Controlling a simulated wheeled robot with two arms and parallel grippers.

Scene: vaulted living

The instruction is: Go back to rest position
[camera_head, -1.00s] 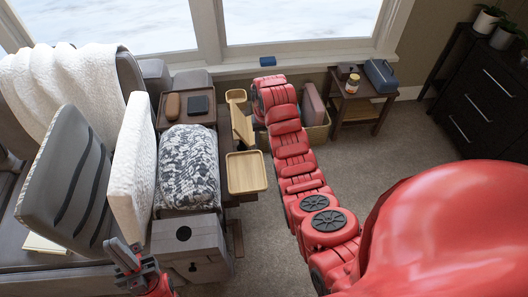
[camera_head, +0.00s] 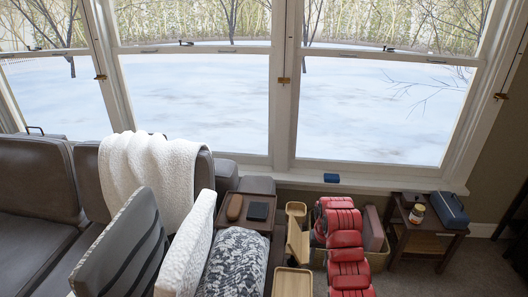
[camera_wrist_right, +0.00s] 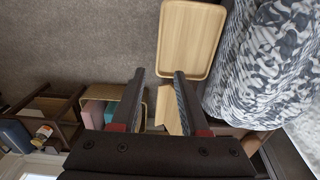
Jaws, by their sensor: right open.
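My right gripper (camera_wrist_right: 159,73) shows in the right wrist view with its two dark fingers apart and nothing held between them. In the head view my red right arm comes up from the bottom right of centre, and its links hide the gripper. Beyond the fingers in the wrist view is a light wooden tray (camera_wrist_right: 190,38); it also shows at the bottom of the head view (camera_head: 292,283). My left gripper is in neither current view.
A side table (camera_head: 440,239) with a blue case (camera_head: 449,210) and a jar (camera_head: 417,213) stands right of my arm. A bin (camera_head: 378,258) is beside the arm. A patterned cushion (camera_head: 232,265) and the sofa (camera_head: 35,200) lie left. Windows fill the back.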

